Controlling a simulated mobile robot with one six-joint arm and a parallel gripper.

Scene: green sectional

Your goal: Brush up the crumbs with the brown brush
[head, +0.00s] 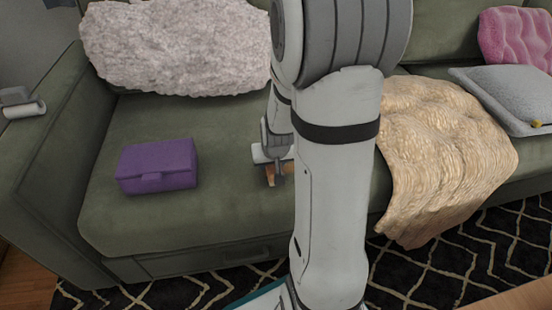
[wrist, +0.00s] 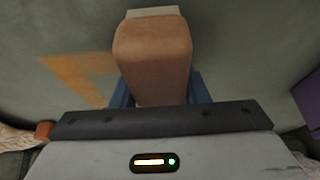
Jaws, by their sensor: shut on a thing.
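The brown brush (wrist: 153,52) fills the top middle of the wrist view, with a pale strip at its far end. My gripper (wrist: 160,92) is shut on it, with blue fingers showing on either side. In the head view my gripper (head: 276,176) is low over the green seat, partly behind my arm. An orange patch (wrist: 78,78) shows left of the brush on the green surface. I cannot tell whether it is crumbs. No separate crumbs can be made out.
A purple box (head: 157,166) sits on the sofa seat (head: 225,215) to the left. A fluffy pale cushion (head: 175,45) is behind it. A tan blanket (head: 440,150) drapes over the seat on the right. My arm hides the middle of the seat.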

